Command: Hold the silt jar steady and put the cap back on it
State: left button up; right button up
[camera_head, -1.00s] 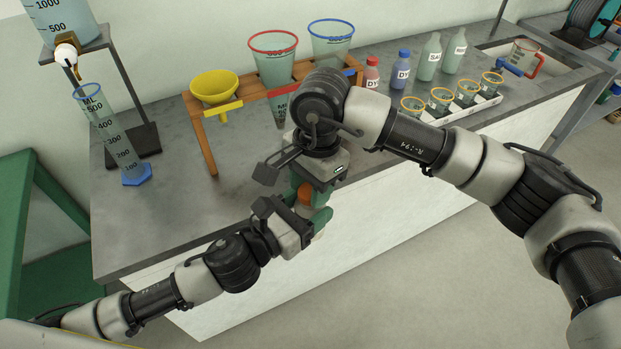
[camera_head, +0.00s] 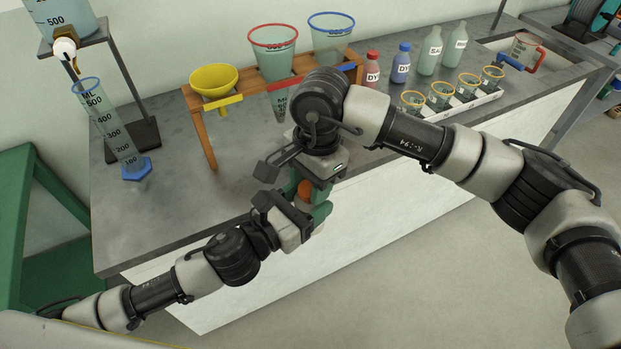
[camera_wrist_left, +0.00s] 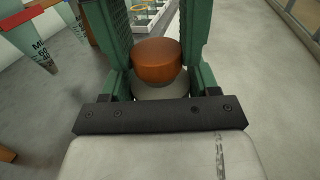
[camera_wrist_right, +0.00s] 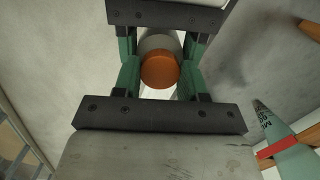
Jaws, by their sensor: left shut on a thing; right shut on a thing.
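The silt jar (camera_wrist_left: 160,90) is a pale grey cylinder, mostly hidden by my grippers. My left gripper (camera_head: 318,210) comes in from the left and is shut on the jar. The orange-brown cap (camera_head: 304,190) is at the jar's mouth; it also shows in the left wrist view (camera_wrist_left: 157,60) and the right wrist view (camera_wrist_right: 160,70). My right gripper (camera_head: 308,187) reaches down from above and is shut on the cap. Cap and jar look in line and close together or touching. I cannot tell whether the cap is fully seated.
The grippers are at the grey bench's (camera_head: 165,215) front edge. Behind them stands a wooden rack (camera_head: 203,135) with a yellow funnel (camera_head: 214,79) and cones. A graduated cylinder (camera_head: 110,125) stands left. Bottles and a cup tray (camera_head: 470,107) are right. The front-left bench top is clear.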

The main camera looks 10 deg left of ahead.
pick_arm(q)
jog(key=shift+w+r, duration=0.1)
jog(key=shift+r, duration=0.3)
pick_arm(e)
jog(key=shift+d+f, duration=0.1)
jog(key=shift+f, duration=0.5)
jog(key=shift+r, duration=0.45)
dwell(0.3)
jog(key=shift+d+f, duration=0.1)
jog(key=shift+f, duration=0.45)
dwell(0.7)
jog(key=shift+w+r, duration=0.1)
dwell(0.4)
jog(key=shift+r, duration=0.35)
dwell(0.9)
